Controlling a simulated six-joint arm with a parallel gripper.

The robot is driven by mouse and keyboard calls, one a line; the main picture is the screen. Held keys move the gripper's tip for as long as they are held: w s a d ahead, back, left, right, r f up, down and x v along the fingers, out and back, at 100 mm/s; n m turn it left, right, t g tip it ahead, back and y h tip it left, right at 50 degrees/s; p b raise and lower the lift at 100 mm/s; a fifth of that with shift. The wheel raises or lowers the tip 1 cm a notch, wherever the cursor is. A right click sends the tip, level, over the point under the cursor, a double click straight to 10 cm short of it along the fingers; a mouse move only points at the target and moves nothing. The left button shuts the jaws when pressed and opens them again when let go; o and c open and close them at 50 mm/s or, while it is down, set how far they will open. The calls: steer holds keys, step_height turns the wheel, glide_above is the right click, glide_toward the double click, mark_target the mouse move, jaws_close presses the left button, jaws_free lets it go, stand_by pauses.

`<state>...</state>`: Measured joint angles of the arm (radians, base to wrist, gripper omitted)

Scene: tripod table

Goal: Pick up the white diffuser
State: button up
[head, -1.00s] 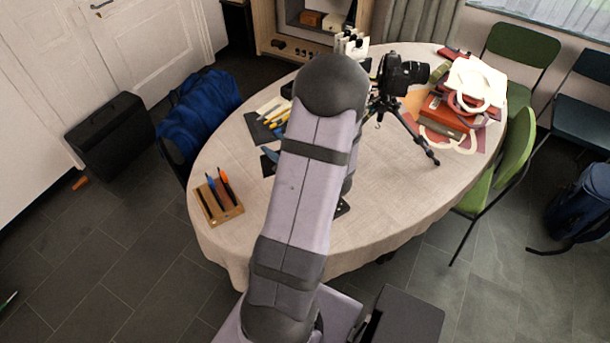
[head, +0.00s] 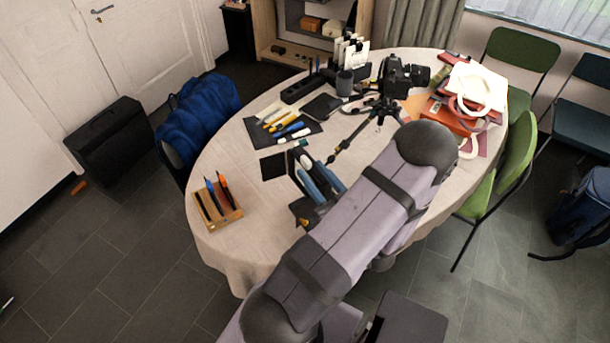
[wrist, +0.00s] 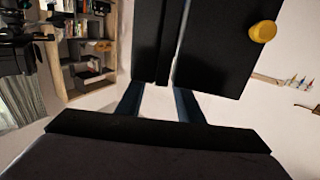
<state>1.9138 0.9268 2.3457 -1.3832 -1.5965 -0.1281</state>
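I cannot pick out the white diffuser with certainty. In the head view, a small pale thing (head: 303,158) shows at the far end of my gripper (head: 319,182), low over the near-left part of the table; I cannot tell what it is. The gripper's two blue fingers are apart. In the wrist view the gripper (wrist: 158,103) also shows its blue fingers apart, with a pale patch between them and nothing clearly held. Large black panels and a yellow knob (wrist: 262,31) hide much of what lies beyond.
The oval table (head: 250,240) holds a wooden pen holder (head: 219,203), a black mat (head: 272,131) with pens and tools, and a grey cup (head: 345,83). A camera (head: 398,76) stands on a tripod, its leg reaching toward my gripper. Red boxes and a white bag (head: 478,85) sit right.

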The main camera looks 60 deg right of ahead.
mark_target(309, 167)
steer(key=shift+p+x, duration=0.7)
steer(key=shift+x, duration=1.75)
jaws_close()
